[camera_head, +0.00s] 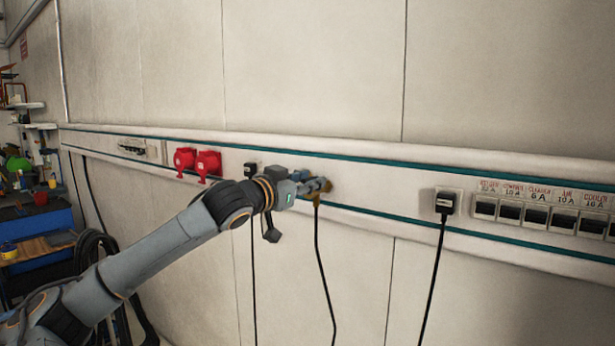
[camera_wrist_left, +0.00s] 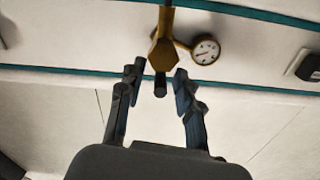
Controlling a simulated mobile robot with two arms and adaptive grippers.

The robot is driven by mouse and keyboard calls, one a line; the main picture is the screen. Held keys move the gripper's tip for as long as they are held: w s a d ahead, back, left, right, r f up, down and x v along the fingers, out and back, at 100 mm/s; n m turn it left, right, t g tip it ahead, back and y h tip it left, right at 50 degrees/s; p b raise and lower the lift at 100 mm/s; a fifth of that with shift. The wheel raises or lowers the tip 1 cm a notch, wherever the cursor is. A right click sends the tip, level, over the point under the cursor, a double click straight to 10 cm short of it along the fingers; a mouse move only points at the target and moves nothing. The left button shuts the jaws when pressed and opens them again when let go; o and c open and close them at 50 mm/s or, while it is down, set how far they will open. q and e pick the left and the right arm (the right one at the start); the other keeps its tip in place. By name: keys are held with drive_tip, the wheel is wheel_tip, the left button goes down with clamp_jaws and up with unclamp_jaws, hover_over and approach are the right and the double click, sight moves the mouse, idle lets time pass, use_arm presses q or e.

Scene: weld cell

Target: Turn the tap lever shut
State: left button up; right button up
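The brass tap (camera_wrist_left: 162,52) is on the wall panel, in the upper middle of the left wrist view. It has a bar running up from its six-sided body and a short dark stub at its lower end. I cannot tell for sure which part is the lever. My left gripper (camera_wrist_left: 158,84) is open, with one finger on each side of the stub and nothing clearly gripped. In the head view the left gripper (camera_head: 318,186) is at the panel and hides most of the tap. My right gripper is not in view.
A round gauge (camera_wrist_left: 205,51) sits right beside the tap. Red sockets (camera_head: 207,163) and a black plug (camera_head: 250,170) are left of my gripper. Another plug (camera_head: 445,202) and a row of switches (camera_head: 536,215) are to the right. A dark hose (camera_head: 322,262) hangs below the gripper.

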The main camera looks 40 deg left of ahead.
use_arm(q)
clamp_jaws()
